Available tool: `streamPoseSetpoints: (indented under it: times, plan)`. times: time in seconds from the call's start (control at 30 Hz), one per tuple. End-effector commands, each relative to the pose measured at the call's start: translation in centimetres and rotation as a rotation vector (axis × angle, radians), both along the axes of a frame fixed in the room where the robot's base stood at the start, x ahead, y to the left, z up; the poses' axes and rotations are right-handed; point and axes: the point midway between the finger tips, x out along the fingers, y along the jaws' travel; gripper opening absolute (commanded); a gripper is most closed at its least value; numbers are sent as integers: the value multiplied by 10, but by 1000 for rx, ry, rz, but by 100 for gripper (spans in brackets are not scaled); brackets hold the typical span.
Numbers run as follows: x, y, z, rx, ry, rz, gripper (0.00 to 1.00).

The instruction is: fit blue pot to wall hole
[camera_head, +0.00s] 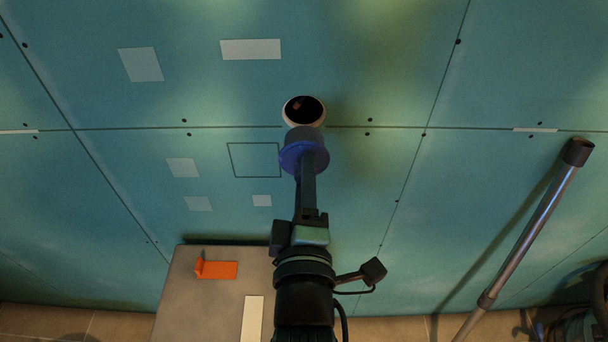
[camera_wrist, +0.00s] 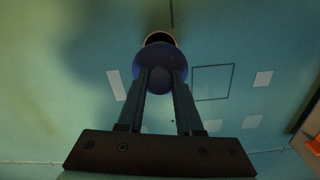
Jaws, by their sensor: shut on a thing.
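The blue pot (camera_head: 303,148) is a short round piece with a wider flange, facing the green wall. My gripper (camera_head: 307,172) is shut on it from the near side. The wall hole (camera_head: 304,109) is dark with a pale rim and shows just above the pot, its lower edge close to or partly covered by the pot. In the wrist view, the pot (camera_wrist: 160,57) sits between the two fingertips (camera_wrist: 162,80). The hole (camera_wrist: 161,38) shows above it there, its lower part hidden. I cannot tell whether the pot touches the wall.
A grey box (camera_head: 195,310) stands low left of my arm with an orange bracket (camera_head: 221,269) on it. A metal pole (camera_head: 530,233) leans at the right. The wall (camera_head: 390,60) has pale patches and a drawn square outline (camera_head: 254,160) left of the pot.

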Motion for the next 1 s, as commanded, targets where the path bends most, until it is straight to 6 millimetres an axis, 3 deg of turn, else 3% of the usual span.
streamPoseSetpoints:
  times: [0.6,1.0]
  plan:
    - [57,1,1,2,-2,2,0]
    - [56,0,1,1,0,1,0]
